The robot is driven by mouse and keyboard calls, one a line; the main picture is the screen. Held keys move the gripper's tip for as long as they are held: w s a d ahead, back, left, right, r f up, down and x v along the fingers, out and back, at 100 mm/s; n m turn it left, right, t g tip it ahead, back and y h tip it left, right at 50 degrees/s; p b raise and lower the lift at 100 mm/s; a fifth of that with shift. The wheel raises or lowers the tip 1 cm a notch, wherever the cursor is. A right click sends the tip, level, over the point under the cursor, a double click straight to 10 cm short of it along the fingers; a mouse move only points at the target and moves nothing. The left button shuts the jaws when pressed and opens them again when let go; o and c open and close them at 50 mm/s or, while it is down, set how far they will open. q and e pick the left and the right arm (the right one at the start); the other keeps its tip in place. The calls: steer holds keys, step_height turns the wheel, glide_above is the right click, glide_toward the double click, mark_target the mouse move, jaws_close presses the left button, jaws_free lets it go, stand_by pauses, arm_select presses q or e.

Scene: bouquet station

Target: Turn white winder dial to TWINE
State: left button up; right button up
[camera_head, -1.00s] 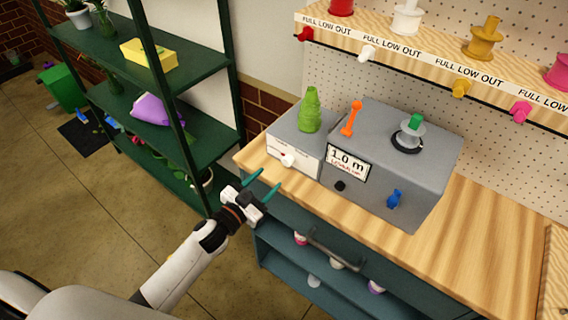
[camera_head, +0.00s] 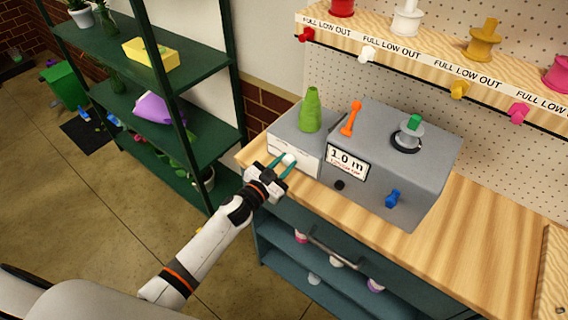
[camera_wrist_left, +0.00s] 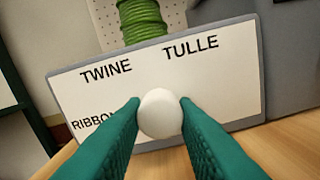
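The white winder dial (camera_wrist_left: 160,114) is a round white knob on the pale front panel (camera_wrist_left: 215,92) of the small grey box. It also shows in the head view (camera_head: 289,158). The panel reads TWINE (camera_wrist_left: 106,70) at upper left, TULLE (camera_wrist_left: 190,46) at upper right and RIBBON (camera_wrist_left: 93,121) at lower left, partly covered by a finger. My left gripper (camera_head: 287,161) has its teal fingers on either side of the dial, tips against its edges, shut on it. No pointer mark shows on the dial. My right gripper is out of view.
A green spool (camera_head: 311,110) stands on the small box. Beside it is a larger grey machine (camera_head: 418,165) with an orange lever (camera_head: 351,118), a blue knob (camera_head: 393,198) and a 1.0 m display (camera_head: 346,162). A green shelf (camera_head: 190,150) stands left of the wooden bench (camera_head: 470,245).

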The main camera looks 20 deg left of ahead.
arm_select(q)
steer(key=c, duration=0.3)
steer(key=shift+m, duration=0.3)
steer(key=m+b, duration=0.1)
steer(key=m, duration=0.2)
steer(key=shift+f, duration=0.1)
steer(key=m+b, duration=0.1)
steer(key=m, duration=0.4)
steer(key=shift+m+b, duration=0.3)
steer(key=shift+b, duration=0.1)
steer(key=shift+m+b, duration=0.3)
steer(key=shift+m, duration=0.9)
steer(key=o, duration=1)
